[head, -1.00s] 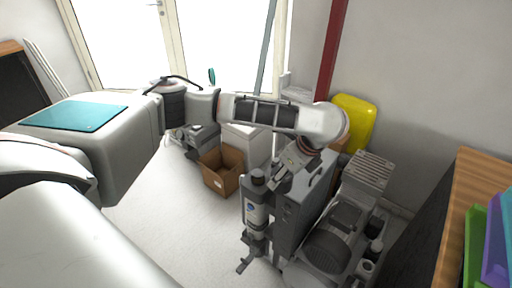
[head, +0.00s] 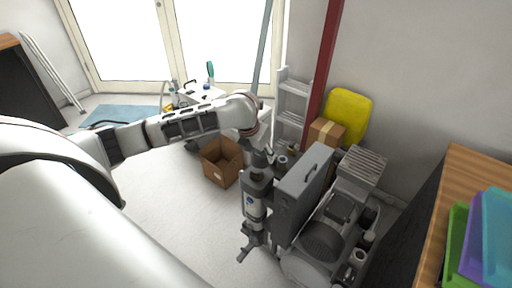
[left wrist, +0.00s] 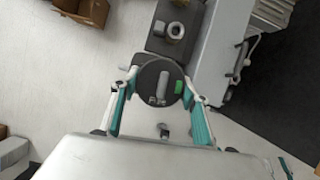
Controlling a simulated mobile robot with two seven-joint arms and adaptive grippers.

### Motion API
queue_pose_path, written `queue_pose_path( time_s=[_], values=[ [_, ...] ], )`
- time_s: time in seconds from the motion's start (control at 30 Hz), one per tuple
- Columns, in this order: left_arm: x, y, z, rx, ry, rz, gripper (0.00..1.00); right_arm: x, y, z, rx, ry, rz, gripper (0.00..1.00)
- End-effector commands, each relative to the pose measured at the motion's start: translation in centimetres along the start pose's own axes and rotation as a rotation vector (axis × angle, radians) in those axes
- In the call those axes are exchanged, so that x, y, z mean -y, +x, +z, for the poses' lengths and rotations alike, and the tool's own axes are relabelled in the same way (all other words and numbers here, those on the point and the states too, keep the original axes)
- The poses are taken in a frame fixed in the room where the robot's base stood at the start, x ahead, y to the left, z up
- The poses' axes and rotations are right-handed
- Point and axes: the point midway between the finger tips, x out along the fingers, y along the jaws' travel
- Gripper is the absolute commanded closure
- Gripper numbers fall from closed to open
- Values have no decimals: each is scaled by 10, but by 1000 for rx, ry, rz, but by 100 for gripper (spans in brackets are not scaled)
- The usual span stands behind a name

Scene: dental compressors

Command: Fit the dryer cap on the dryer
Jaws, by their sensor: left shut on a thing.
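The dryer (head: 254,205) is an upright grey and white cylinder with a blue mark, standing on the left side of the compressor unit in the head view. My left gripper (head: 259,163) is directly over its dark top. In the left wrist view the teal-padded fingers (left wrist: 160,84) are shut on the dryer cap (left wrist: 157,92), a dark round disc with a grey bar and a green patch. The cap hides what lies under it, so I cannot tell whether it is seated or how it is turned. My right gripper is not in view.
A tall grey housing (head: 303,190) stands right beside the dryer, with the compressor motor (head: 325,240) to its right. An open cardboard box (head: 221,163) is on the floor behind and left. A wooden-topped cabinet (head: 450,200) holds coloured bins. The floor left of the dryer is clear.

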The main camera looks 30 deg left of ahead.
Motion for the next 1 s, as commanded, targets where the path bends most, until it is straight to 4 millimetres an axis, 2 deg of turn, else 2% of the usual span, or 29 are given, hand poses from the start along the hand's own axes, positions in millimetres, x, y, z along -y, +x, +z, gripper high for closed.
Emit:
queue_pose_path(
  time_s=[0.1,0.37,1.0],
  values=[
    [-12,0,1,-2,77,-33,79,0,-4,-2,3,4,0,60],
    [-19,4,1,-2,155,-65,79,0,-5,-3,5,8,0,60],
    [-19,49,-18,-1,156,-65,79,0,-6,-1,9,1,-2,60]
  ],
)
